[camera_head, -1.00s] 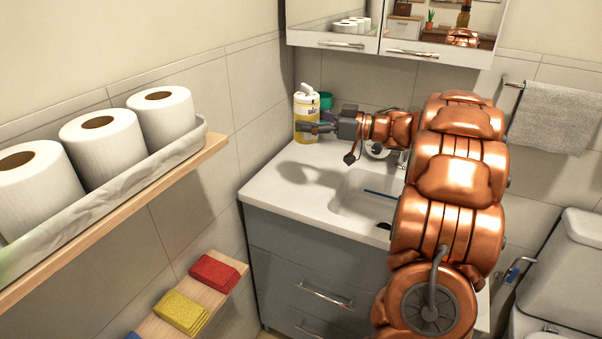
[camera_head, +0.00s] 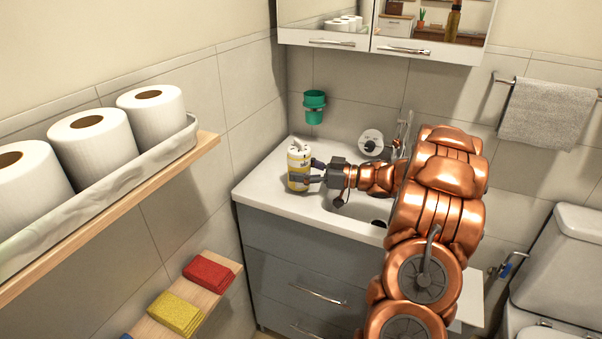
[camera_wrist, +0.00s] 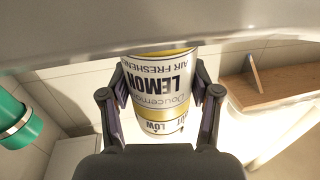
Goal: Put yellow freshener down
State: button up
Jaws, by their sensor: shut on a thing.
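The yellow freshener (camera_head: 298,168) is a yellow and white can with a white top, at the left end of the white sink counter (camera_head: 262,192). In the wrist view the can (camera_wrist: 160,85) shows a LEMON air freshener label. My gripper (camera_head: 312,172) is shut on the can, with one finger on each side of it in the wrist view (camera_wrist: 158,108). The can is upright and at or just above the counter; I cannot tell whether its base touches.
A green cup (camera_head: 314,107) hangs on the wall behind the counter. The sink basin (camera_head: 362,207) is to the right of the can. A shelf with toilet rolls (camera_head: 92,145) is at left. Bare counter lies left and in front of the can.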

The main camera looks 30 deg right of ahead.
jog(key=shift+f, duration=0.45)
jog(key=shift+f, duration=0.1)
jog(key=o, duration=1.3)
jog(key=shift+f, duration=0.1)
jog(key=shift+c, duration=0.2)
jog(key=shift+s+d+r, duration=0.1)
jog(key=shift+d+r, duration=0.05)
jog(key=shift+r, duration=0.05)
jog(key=v, duration=1.1)
jog(key=shift+s+d+b, duration=0.25)
jog(key=shift+d+b, duration=0.05)
jog(key=shift+b, duration=0.05)
